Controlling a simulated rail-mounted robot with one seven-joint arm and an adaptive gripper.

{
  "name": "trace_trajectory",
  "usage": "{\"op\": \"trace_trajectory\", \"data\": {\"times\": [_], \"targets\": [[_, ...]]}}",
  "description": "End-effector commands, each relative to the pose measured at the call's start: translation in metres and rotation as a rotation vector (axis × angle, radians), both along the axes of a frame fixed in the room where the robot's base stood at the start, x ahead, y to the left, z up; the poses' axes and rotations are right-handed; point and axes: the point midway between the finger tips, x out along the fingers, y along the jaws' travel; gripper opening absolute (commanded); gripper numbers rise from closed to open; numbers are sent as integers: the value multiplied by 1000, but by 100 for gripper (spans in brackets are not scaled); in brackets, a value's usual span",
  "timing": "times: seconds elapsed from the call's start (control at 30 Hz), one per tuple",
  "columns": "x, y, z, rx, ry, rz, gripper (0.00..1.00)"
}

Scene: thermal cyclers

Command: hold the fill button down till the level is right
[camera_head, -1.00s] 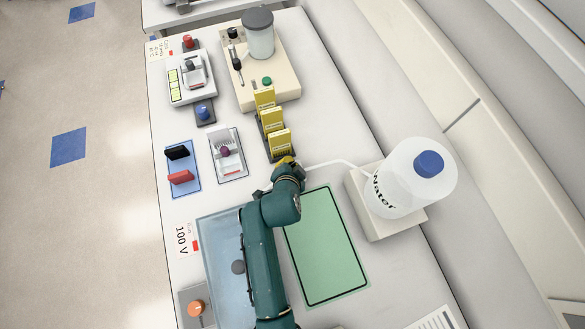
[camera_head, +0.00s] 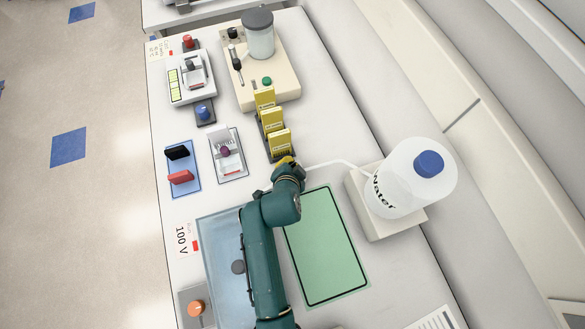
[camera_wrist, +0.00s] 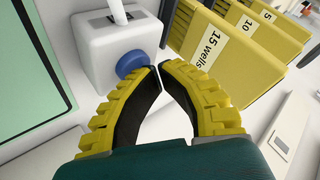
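A blue round button (camera_wrist: 133,65) sits on the side of a white box (camera_wrist: 112,42) in the wrist view. My gripper (camera_wrist: 158,68) has yellow ribbed fingers with dark inner pads, tips drawn together and nothing between them. The tips are right at the button's right edge; I cannot tell whether they press it. In the head view my gripper (camera_head: 285,163) hides the button. A white tube runs from there to a water bottle (camera_head: 398,178) with a blue cap. A pale blue transparent tank (camera_head: 222,235) lies left of my arm, which partly covers it; its liquid level is not readable.
Yellow boxes (camera_head: 271,122) stand in a dark rack close to my gripper; one reads "15 wells" in the wrist view (camera_wrist: 208,42). A green mat (camera_head: 325,245) lies right of my arm. A small tray with a purple knob (camera_head: 225,152) lies to the left.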

Motion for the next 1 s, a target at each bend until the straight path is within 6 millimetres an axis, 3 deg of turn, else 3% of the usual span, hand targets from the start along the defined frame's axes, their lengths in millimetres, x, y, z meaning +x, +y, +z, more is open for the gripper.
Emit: {"op": "trace_trajectory", "data": {"times": [0.57, 1.0], "targets": [[-1, 0, -1, 0, 4, -1, 0], [-1, 0, 18, 0, 2, -1, 0]]}}
